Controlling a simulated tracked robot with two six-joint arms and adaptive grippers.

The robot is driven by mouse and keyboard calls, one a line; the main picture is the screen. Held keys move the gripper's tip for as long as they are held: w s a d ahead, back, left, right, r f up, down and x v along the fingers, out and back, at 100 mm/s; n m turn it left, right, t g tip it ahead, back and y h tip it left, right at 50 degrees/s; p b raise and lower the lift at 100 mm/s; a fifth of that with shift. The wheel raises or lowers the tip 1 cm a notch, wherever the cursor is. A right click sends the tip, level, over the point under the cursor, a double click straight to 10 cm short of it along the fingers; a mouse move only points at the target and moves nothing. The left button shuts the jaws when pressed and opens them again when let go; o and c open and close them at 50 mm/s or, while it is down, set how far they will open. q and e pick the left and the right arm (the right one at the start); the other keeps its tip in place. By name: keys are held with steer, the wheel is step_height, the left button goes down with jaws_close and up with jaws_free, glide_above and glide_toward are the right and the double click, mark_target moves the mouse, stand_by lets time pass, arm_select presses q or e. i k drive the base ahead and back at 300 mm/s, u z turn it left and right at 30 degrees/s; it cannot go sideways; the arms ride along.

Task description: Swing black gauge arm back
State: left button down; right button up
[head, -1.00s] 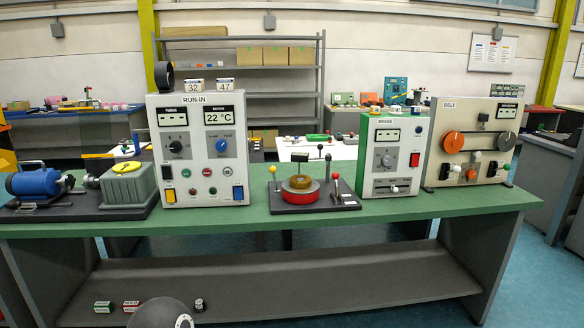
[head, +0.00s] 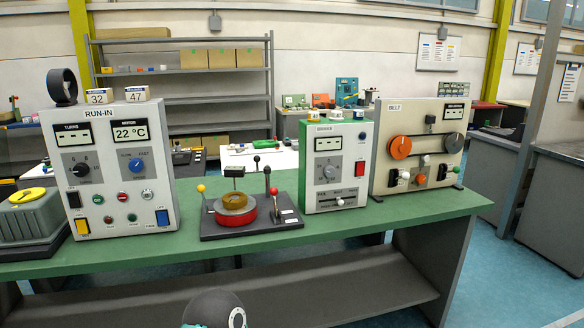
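A small fixture stands on the green bench on a dark base plate (head: 222,232). It has a red round base (head: 236,215) with a brass-coloured ring (head: 234,201) on top. A small black block (head: 234,171), which looks like the gauge arm's head, sits above the ring; how it joins the post is too small to tell. Black-knobbed posts (head: 256,159) and a red-knobbed lever (head: 273,191) stand at the right, a yellow knob (head: 201,188) at the left.
The RUN-IN panel (head: 110,165) stands left of the fixture, and the green-sided box (head: 335,165) close on its right. The BELT panel (head: 420,145) is farther right. The green bench front edge (head: 250,250) is clear before the fixture. A lower shelf (head: 330,295) lies beneath.

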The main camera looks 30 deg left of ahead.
mark_target(257, 159)
steer(key=z, duration=0.1)
steer(key=i, duration=0.85)
steer(key=u, duration=0.5)
steer(key=i, duration=0.75)
steer(key=u, duration=0.5)
steer(key=k, duration=0.75)
steer(key=u, duration=0.25)
steer(key=i, duration=0.8)
steer(key=z, duration=0.15)
